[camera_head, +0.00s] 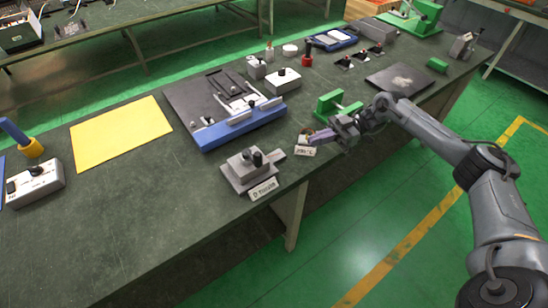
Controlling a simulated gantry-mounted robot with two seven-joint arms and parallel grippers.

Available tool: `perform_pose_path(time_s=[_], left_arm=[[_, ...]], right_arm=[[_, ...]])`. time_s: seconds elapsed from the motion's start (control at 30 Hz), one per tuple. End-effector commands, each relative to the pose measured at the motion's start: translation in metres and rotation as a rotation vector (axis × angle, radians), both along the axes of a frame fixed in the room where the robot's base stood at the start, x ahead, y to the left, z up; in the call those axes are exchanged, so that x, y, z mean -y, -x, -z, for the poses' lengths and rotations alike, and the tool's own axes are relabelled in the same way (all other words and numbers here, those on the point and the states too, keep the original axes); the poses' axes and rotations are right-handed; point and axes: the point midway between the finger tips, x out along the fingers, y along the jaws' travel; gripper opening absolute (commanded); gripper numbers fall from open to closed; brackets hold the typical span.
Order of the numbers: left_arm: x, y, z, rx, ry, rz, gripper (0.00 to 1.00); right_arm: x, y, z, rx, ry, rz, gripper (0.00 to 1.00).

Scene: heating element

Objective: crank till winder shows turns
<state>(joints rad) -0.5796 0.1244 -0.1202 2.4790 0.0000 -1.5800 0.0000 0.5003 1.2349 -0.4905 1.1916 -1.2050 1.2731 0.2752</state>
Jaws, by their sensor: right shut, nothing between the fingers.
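A grey block device, apparently the winder (247,167), stands near the front edge of the bench, with a dark knob and a small black upright handle on top. A white label (263,189) at its front seems to read "0 TURNS", though the print is small. My right gripper (316,138) is shut and empty, to the right of the winder and apart from it. It is near a small white tag (305,151) that seems to read a temperature. My left gripper is not in view.
A green clamp-like fixture (338,104) stands just behind my right gripper. A black board with a blue bar (243,127) lies behind the winder. A yellow sheet (120,134) and a grey box with a knob (35,185) are at left. The front left bench is clear.

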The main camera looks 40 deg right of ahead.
Motion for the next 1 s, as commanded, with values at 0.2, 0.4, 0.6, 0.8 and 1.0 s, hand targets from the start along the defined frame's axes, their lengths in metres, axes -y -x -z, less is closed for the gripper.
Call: perform_pose_path(time_s=[0.2, 0.4, 0.6, 0.8, 1.0], left_arm=[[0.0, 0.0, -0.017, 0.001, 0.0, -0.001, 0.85], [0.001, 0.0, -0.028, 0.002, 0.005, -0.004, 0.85], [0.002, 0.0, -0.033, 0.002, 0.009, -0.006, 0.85], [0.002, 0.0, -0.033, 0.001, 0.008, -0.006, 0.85], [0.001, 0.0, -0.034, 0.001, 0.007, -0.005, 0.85]], right_arm=[[-0.021, -0.006, -0.004, 0.0, -0.005, -0.002, 0.0], [-0.059, -0.018, -0.003, 0.002, -0.006, -0.004, 0.0], [-0.093, -0.029, -0.002, 0.002, -0.005, -0.002, 0.0], [-0.116, -0.037, -0.001, 0.002, -0.004, -0.001, 0.0], [-0.128, -0.041, -0.001, 0.002, -0.003, 0.0, 0.0]])
